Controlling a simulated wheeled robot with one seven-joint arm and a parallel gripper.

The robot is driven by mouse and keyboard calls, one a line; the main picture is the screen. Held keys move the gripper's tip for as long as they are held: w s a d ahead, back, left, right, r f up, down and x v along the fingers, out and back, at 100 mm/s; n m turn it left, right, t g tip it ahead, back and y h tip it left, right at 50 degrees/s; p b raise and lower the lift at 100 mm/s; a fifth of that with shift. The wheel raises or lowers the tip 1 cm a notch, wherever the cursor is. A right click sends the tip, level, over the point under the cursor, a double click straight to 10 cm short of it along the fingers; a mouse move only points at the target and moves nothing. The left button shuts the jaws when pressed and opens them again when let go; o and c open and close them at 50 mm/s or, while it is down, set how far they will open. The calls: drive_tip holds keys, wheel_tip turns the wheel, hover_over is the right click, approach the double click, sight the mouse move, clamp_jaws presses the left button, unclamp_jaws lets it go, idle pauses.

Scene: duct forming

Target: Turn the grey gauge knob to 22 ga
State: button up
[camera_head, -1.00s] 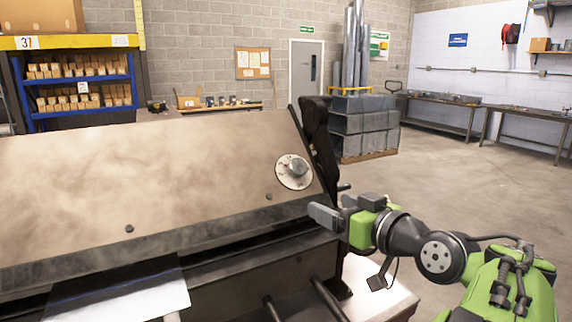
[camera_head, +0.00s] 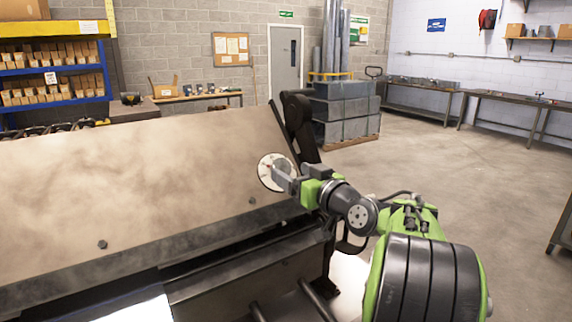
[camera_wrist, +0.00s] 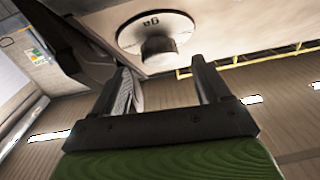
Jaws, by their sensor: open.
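The grey gauge knob (camera_wrist: 159,50) stands out from a round white dial (camera_wrist: 178,24) marked "ga" in the wrist view. The dial (camera_head: 268,167) also shows on the sloped front panel of the machine in the head view, with the knob mostly hidden behind my gripper (camera_head: 288,181). In the wrist view my gripper (camera_wrist: 170,88) is open, its two fingers apart. The knob appears beyond and between the fingertips, with no contact that I can make out. The knob's pointer setting is too small to read.
The machine's wide sloped panel (camera_head: 130,185) fills the left of the head view. A black lever arm (camera_head: 299,125) stands at the panel's right end, close to my gripper. Metal ducts (camera_head: 345,110) stand behind on a pallet. Open floor (camera_head: 450,165) lies to the right.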

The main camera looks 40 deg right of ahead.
sight(283, 167)
drive_tip(key=w, duration=0.3)
drive_tip(key=shift+w, duration=0.4)
drive_tip(key=c, duration=1)
drive_tip(key=shift+c, duration=0.2)
